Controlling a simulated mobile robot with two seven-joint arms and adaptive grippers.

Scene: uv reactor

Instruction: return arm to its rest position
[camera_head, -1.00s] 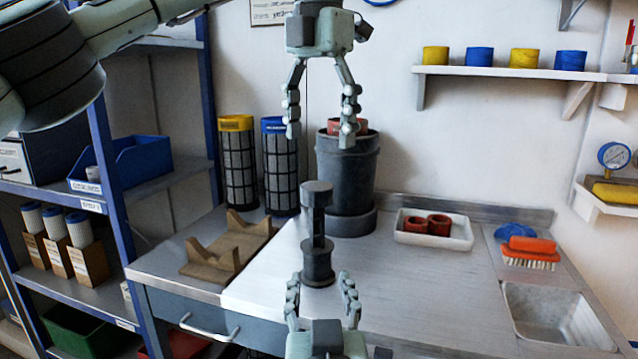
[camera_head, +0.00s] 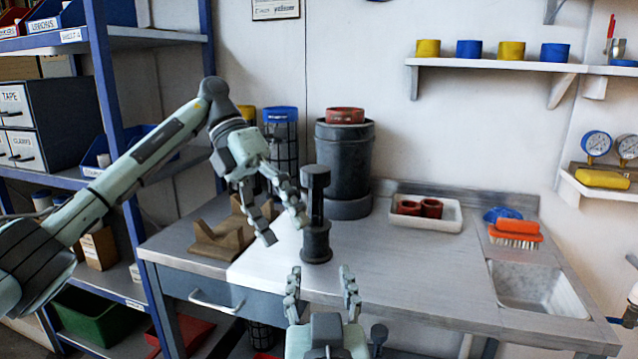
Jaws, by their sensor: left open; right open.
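My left gripper (camera_head: 285,226) is open and empty, tilted down to the right. It hangs over the bench, just left of the dark dumbbell-shaped post (camera_head: 315,215), and appears apart from it. My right gripper (camera_head: 322,276) is open and empty at the bottom middle, fingers pointing up, in front of the post. The post stands upright on the bench (camera_head: 420,270). Behind it is the dark grey cylindrical vessel (camera_head: 344,160), with a red ring (camera_head: 345,115) on its top. The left arm partly hides the brown cradle (camera_head: 222,240) and the yellow-capped cartridge (camera_head: 247,114).
A blue-capped cartridge (camera_head: 280,114) stands behind my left gripper. A white tray (camera_head: 425,222) with red rings, an orange brush (camera_head: 515,234) and a sink (camera_head: 535,288) lie to the right. Blue-post shelving (camera_head: 118,130) stands close to my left arm. The bench's middle right is clear.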

